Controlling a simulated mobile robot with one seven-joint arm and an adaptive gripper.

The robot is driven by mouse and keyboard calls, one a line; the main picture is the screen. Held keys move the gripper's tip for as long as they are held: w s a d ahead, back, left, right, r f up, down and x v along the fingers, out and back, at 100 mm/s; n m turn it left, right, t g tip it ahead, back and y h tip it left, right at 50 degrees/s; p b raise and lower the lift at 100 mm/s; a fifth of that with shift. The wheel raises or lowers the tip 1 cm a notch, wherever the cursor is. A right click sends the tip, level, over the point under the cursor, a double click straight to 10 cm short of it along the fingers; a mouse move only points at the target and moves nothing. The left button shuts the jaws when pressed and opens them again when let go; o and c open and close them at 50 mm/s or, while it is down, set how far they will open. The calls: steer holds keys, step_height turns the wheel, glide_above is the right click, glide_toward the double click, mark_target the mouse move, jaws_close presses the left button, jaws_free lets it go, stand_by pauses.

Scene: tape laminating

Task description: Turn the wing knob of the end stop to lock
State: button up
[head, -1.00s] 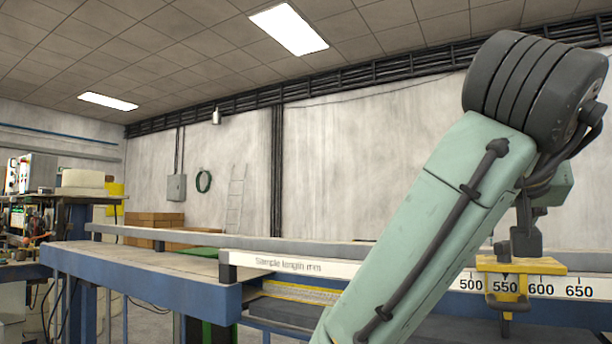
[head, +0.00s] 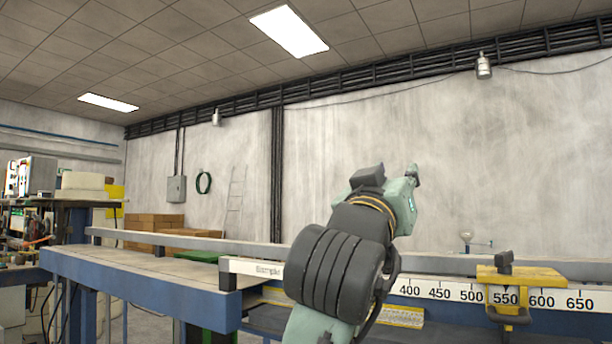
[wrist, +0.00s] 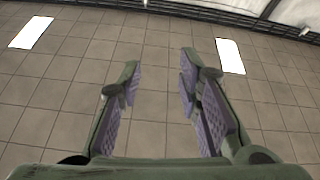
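The end stop (head: 520,277) is a yellow block clamped on the white ruler rail at the 550 mark, at the right of the head view. A dark wing knob (head: 503,259) stands on its top. A yellow lever-like part hangs below its front. Whether the knob is locked cannot be told. My gripper (wrist: 160,65) is open and empty in the wrist view, with its two purple-padded fingers wide apart, pointing at the ceiling. In the head view my arm is folded upward, left of the end stop and well apart from it. The wrist view does not show the end stop.
The white ruler rail (head: 460,292) runs along the bench, partly hidden by my arm. A blue-edged table (head: 150,271) stands at left. A small funnel-like fixture (head: 466,240) rises behind the rail. The space above the end stop is clear.

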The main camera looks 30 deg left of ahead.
steer(key=s+a+n+t+y, duration=0.2)
steer(key=s+a+n+y, duration=0.2)
steer(key=s+a+y, duration=0.4)
steer(key=shift+a+f+n+t+p, duration=0.15)
steer(key=shift+a+n+t+p, duration=0.2)
steer(key=shift+a, duration=0.9)
